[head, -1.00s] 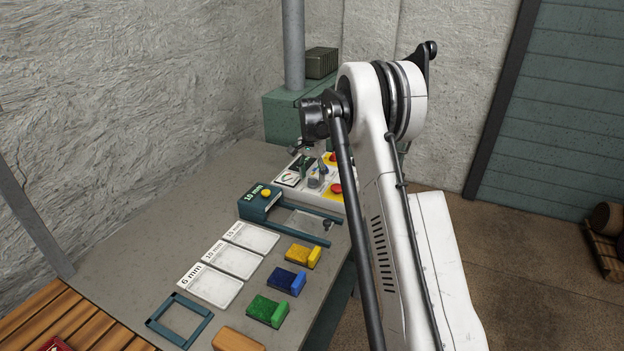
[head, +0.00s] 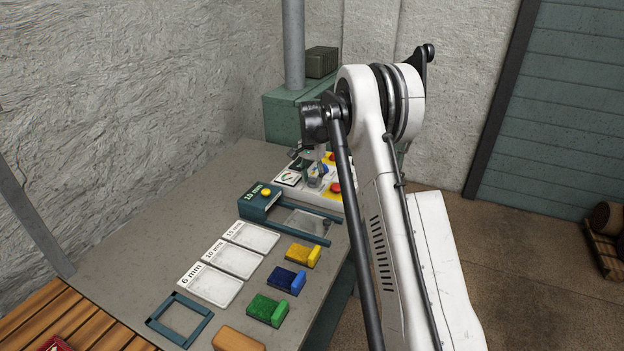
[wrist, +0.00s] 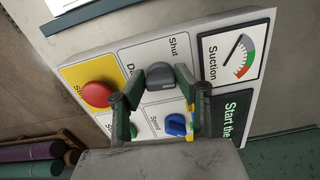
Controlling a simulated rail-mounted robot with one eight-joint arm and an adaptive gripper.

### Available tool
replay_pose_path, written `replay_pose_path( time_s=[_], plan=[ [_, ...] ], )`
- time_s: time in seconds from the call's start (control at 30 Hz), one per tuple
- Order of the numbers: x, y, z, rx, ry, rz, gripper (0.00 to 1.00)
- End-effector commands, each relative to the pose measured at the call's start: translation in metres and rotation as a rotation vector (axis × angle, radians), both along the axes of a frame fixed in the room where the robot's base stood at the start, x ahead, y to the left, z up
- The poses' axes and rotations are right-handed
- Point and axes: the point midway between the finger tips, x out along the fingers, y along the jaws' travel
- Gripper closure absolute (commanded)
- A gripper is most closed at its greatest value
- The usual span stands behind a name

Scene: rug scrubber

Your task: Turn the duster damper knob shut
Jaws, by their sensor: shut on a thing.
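The duster damper knob is the grey knob (wrist: 160,76) under the word "Shut" on the control panel (wrist: 118,57). In the wrist view my gripper (wrist: 151,88) has one finger on each side of the knob and is shut on it. Part of the lettering beside the knob is covered by the knob and fingers. In the head view my gripper (head: 318,168) is down at the panel, and the knob is too small and covered to make out its angle.
A blue speed knob (wrist: 175,124) sits close by, between the fingers' lower parts in the picture. A red button (wrist: 97,94) on yellow and a suction gauge (wrist: 236,54) flank the knob. A green gauge box (head: 258,202) and coloured brushes (head: 287,279) stand on the bench.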

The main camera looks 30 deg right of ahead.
Motion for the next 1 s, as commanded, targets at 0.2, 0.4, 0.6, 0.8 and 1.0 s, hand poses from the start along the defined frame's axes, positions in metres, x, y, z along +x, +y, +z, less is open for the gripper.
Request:
replay_pose_path(
  time_s=[0.2, 0.4, 0.6, 0.8, 1.0],
  plan=[
    [-0.0004, -0.0003, -0.0009, 0.0, 0.0, 0.068, 0.96],
    [-0.001, -0.0009, -0.002, 0.0, 0.0, 0.208, 0.96],
    [-0.0015, -0.0017, -0.002, 0.0, 0.0, 0.394, 0.96],
    [-0.0022, -0.0027, -0.0016, -0.001, 0.0, 0.584, 0.96],
    [-0.0023, -0.0038, -0.0011, -0.001, 0.0, 0.77, 0.96]
  ],
)
